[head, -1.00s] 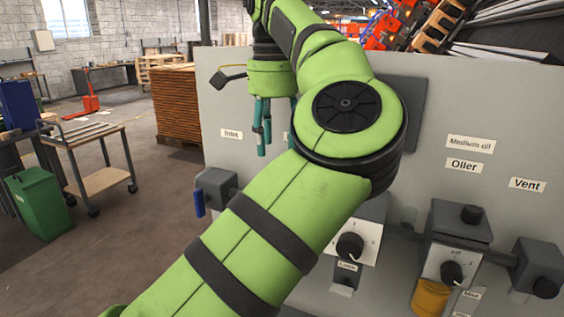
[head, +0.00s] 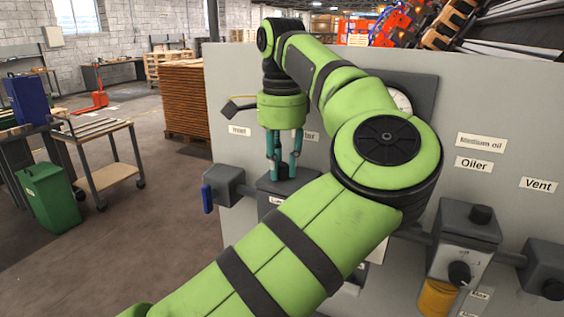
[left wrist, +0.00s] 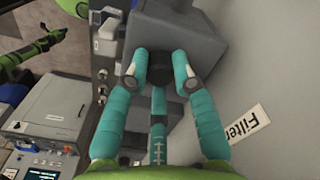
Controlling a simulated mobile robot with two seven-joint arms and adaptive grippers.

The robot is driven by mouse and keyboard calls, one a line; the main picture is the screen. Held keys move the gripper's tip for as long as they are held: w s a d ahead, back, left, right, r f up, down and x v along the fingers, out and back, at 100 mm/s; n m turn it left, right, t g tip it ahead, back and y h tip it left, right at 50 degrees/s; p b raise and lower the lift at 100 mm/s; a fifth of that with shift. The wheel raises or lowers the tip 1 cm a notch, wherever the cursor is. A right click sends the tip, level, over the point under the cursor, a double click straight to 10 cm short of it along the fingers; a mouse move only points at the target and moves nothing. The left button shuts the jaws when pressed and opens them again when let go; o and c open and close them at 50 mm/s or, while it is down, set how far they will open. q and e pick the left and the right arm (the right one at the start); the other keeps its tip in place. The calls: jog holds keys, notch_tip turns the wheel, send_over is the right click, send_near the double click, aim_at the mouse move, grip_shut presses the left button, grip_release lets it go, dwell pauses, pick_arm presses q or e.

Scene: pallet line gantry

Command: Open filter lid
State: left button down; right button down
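The filter unit is a dark grey box (head: 268,186) on the panel, with a black knob (left wrist: 161,72) on its lid. The box also shows in the left wrist view (left wrist: 185,28), beside a "Filter" label (left wrist: 248,123). The lid looks closed. My left gripper (head: 284,173) points down over the box, its teal fingers spread around the knob. In the left wrist view the fingertips stand on either side of the knob, with small gaps seeming to show. My forearm hides the box's lower front. My right gripper is not seen.
A grey inlet valve with a blue handle (head: 207,198) sits just left of the box. The oiler (head: 465,238) and vent block (head: 543,268) are to the right. My left arm crosses the panel's middle. A cart (head: 104,162) and green bin (head: 48,195) stand at left.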

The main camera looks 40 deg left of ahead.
pick_arm(q)
jog(key=shift+a, duration=0.25)
jog(key=s+a+p, duration=0.2)
jog(key=a, duration=0.6)
jog(key=shift+s+a, duration=0.3)
jog(key=shift+s, duration=0.05)
jog(key=c, duration=1.1)
grip_release()
jog(key=shift+o, duration=0.4)
jog(key=shift+w, duration=0.1)
notch_tip(320, 180, up, 12)
